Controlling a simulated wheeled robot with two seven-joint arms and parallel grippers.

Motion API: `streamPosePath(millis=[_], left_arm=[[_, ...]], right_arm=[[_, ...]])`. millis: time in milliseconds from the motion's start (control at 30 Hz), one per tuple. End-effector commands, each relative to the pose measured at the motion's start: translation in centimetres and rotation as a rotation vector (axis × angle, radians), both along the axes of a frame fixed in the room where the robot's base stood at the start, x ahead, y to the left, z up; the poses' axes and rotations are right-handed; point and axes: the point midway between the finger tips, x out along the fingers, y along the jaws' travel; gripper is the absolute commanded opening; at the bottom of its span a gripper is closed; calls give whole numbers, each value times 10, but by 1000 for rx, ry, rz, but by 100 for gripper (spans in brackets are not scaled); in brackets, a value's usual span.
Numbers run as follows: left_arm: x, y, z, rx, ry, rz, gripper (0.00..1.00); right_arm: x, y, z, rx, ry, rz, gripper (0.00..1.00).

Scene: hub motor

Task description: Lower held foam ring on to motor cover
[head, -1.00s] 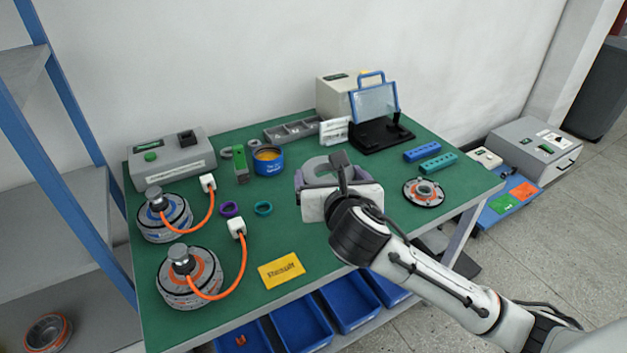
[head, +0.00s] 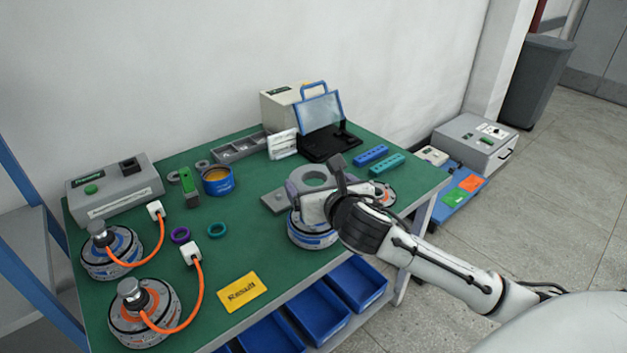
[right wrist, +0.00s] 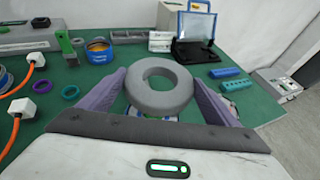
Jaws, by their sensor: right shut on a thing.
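The grey foam ring (head: 313,174) is held flat between the purple fingers of my right gripper (head: 319,185). In the right wrist view the ring (right wrist: 160,87) sits between the two fingers of the gripper (right wrist: 160,80), its hole facing up. A grey and blue motor (head: 308,233) stands on the green table under the gripper and ring. Its top is mostly hidden by them, so I cannot tell whether the ring touches the motor cover. In the right wrist view only a sliver of the motor shows below the ring. My left gripper is not in view.
A disc with an orange ring (head: 381,192) lies right of the gripper, partly behind it. Two corded motors (head: 112,252) stand at the table's left. Blue and teal blocks (head: 371,155) lie behind. Blue bins (head: 313,309) are below the front edge.

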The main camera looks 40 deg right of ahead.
Motion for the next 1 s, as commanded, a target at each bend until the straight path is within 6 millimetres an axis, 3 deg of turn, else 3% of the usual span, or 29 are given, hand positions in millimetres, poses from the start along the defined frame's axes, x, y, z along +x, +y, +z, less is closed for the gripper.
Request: streamPosePath(millis=[633,1000], left_arm=[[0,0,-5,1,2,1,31],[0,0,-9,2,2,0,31]], right_arm=[[0,0,-10,-1,0,0,63],[-1,0,-27,-2,2,0,63]])
